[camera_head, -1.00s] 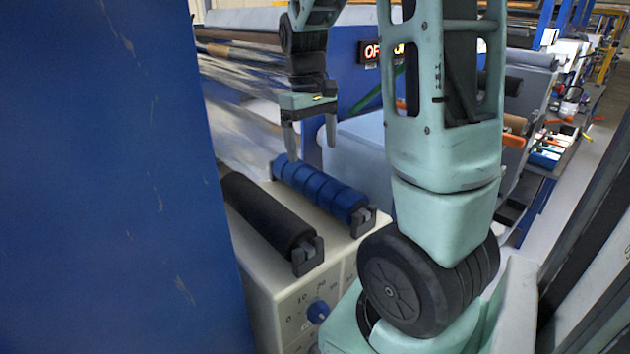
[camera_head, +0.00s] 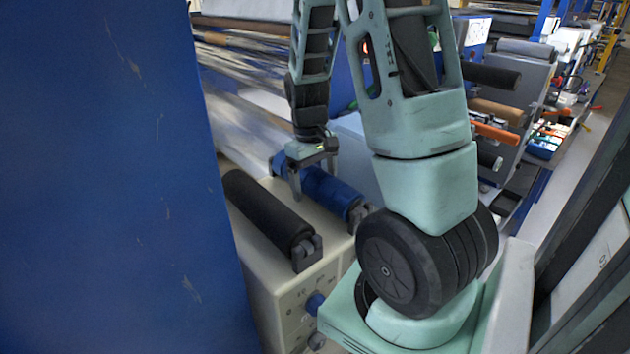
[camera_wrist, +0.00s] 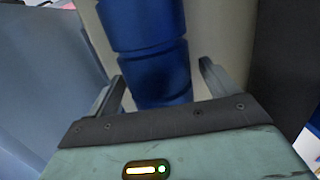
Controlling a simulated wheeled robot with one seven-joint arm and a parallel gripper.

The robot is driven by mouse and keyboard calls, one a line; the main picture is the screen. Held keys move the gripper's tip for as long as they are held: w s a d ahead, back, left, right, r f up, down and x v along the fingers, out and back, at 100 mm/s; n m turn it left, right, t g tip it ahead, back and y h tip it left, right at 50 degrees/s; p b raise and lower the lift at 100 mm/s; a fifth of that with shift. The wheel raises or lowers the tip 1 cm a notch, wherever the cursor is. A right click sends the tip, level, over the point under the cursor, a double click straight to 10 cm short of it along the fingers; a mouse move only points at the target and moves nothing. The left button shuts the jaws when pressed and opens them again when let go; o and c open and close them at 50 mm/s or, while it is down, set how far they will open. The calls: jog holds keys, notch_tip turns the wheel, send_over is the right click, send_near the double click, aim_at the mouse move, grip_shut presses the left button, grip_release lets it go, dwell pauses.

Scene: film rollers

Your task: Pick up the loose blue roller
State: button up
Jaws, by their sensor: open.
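The blue roller (camera_head: 336,192) lies in a dark end bracket on top of a cream machine cabinet, beside a black roller. My gripper (camera_head: 312,188) is over its left-middle part, with one finger on the near side; the far finger is partly hidden. In the wrist view the blue roller (camera_wrist: 152,60) runs between the two open fingers of my gripper (camera_wrist: 160,88), with a gap on each side. I cannot tell how deep the fingers reach around it.
The black roller (camera_head: 268,215) lies parallel and close to the near side. The cream cabinet (camera_head: 268,285) has a dial on its front. A tall blue panel (camera_head: 110,180) stands at the left. A light grey roll or machine lies just behind the blue roller.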

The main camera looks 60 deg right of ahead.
jog(key=c, duration=1.5)
